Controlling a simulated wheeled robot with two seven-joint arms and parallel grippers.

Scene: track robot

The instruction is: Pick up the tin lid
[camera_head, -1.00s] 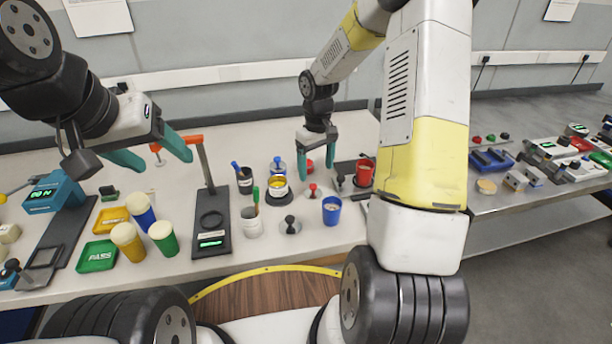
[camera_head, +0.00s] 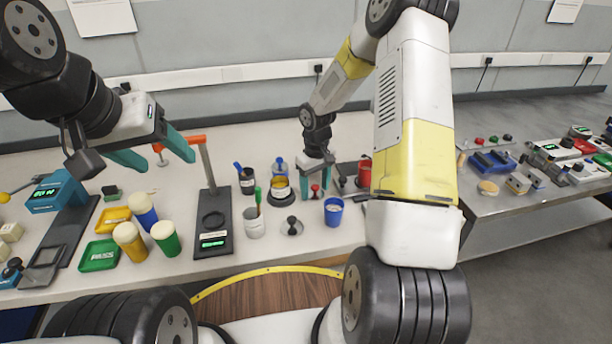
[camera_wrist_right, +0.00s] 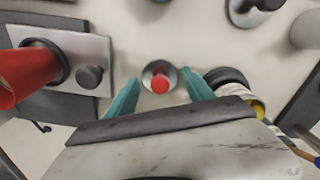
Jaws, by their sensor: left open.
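A small round grey metal disc with a red knob, which looks like a tin lid (camera_head: 315,190), lies on the bench. It also shows in the right wrist view (camera_wrist_right: 160,80), below and between the fingertips. My right gripper (camera_head: 316,194) is open and pointing down over it, a finger to either side, not closed on the knob. A similar disc with a dark knob (camera_head: 292,227) lies nearer the front edge. A tin with yellow contents (camera_head: 281,189) stands left of my right gripper. My left gripper (camera_head: 168,163) is open and empty above the bench's left part.
A red cup (camera_wrist_right: 22,75) on a plate stands right of my right gripper in the head view. A blue cup (camera_head: 333,211) and a whitish pot with a green-handled tool (camera_head: 254,225) stand nearby. A dark stand with a display (camera_head: 212,235) is further left.

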